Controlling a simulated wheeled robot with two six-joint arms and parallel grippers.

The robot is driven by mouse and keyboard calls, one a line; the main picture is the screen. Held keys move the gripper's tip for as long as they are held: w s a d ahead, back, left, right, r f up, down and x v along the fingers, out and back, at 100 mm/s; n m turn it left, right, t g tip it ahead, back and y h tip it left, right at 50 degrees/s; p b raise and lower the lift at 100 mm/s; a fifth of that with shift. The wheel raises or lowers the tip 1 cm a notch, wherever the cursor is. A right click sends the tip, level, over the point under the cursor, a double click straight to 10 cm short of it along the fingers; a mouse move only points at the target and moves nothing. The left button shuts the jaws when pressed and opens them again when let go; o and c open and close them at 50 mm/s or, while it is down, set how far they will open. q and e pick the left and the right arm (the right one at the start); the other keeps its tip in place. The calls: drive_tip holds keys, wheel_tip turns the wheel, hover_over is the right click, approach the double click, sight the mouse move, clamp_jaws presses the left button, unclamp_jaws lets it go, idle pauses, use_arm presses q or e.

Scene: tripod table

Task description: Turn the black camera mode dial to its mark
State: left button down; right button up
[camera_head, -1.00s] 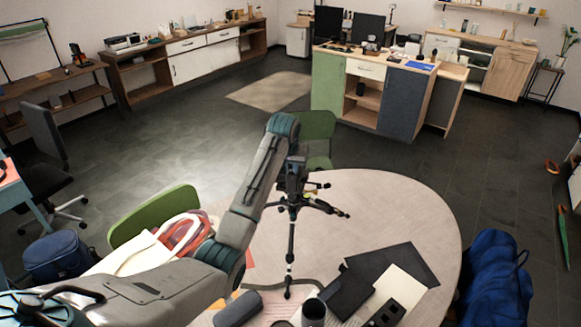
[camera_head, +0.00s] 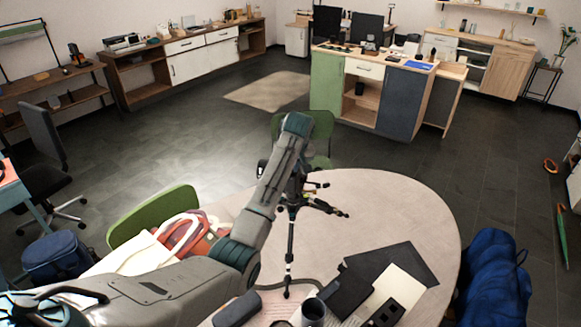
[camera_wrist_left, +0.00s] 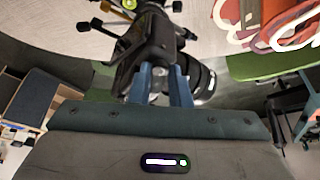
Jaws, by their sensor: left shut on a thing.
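A black camera (camera_wrist_left: 155,40) stands on a black tripod (camera_head: 290,222) on the round table (camera_head: 385,200). In the head view my left forearm and wrist hide most of the camera. In the left wrist view my left gripper (camera_wrist_left: 160,75) has its two blue fingers on either side of a dark part at the camera, shut on it. That part is where the black mode dial would be; the dial's mark cannot be made out. The round lens (camera_wrist_left: 203,82) shows just right of the fingers. My right gripper is not in view.
A black box (camera_head: 350,292), a mug (camera_head: 313,313), papers and dark cards lie near the table's front. A green chair (camera_head: 150,215) and a red-and-white bag (camera_head: 185,238) are at the left. A blue bag (camera_head: 495,280) is at the right.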

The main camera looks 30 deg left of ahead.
use_arm(q)
drive_tip(key=shift+n, duration=0.3)
drive_tip(key=c, duration=1.5)
unclamp_jaws()
drive_tip(key=shift+o, duration=0.8)
drive_tip(key=shift+s+r, duration=0.1)
drive_tip(key=shift+r, duration=0.05)
